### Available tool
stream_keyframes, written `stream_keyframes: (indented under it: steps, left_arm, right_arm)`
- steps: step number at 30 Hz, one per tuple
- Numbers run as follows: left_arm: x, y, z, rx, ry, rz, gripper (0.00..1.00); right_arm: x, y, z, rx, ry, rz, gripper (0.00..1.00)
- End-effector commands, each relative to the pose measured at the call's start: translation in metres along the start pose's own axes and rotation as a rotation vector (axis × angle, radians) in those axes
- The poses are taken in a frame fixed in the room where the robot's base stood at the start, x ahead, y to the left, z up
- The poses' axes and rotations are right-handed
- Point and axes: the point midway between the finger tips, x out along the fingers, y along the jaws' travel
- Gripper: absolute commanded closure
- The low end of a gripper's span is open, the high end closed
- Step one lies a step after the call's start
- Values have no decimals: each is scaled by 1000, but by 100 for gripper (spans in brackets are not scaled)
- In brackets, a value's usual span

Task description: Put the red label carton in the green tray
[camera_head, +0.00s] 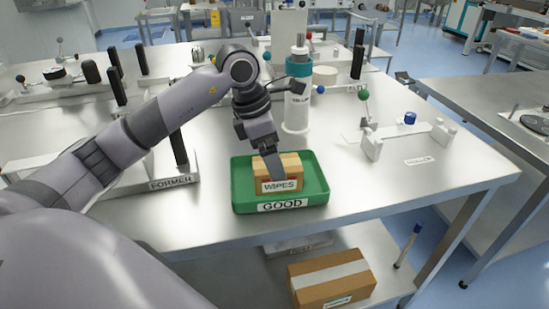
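A small brown carton (291,174) marked WIPES sits inside the green tray (240,200), which is marked GOOD. The carton's front label is pale with green letters and a little red along its edge. My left gripper (271,172) points down over the carton from the upper left. Its finger covers part of the carton's top and front. Whether the gripper touches or grips the carton cannot be told, as the far side is hidden. My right gripper is not in view.
A white bottle (296,108) stands behind the tray. A FORMER fixture (172,184) with dark upright handles is at the left. A larger taped carton (332,279) lies on the lower shelf.

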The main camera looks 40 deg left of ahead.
Motion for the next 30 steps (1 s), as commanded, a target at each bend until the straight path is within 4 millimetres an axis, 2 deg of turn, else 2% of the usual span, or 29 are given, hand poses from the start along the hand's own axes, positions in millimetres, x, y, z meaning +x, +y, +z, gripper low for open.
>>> stream_keyframes:
  steps: [6, 13, 18, 30]
  left_arm:
    - [-51, 1, 0, 1, -5, 6, 6]
    - [-90, 0, 0, 0, -2, 3, 6]
    - [-102, 0, 0, -1, 0, 1, 6]
    - [-103, 0, 0, 0, 0, 0, 6]
  right_arm:
    - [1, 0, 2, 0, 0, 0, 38]
    - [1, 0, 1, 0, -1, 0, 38]
    - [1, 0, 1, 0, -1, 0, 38]
    - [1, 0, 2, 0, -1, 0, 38]
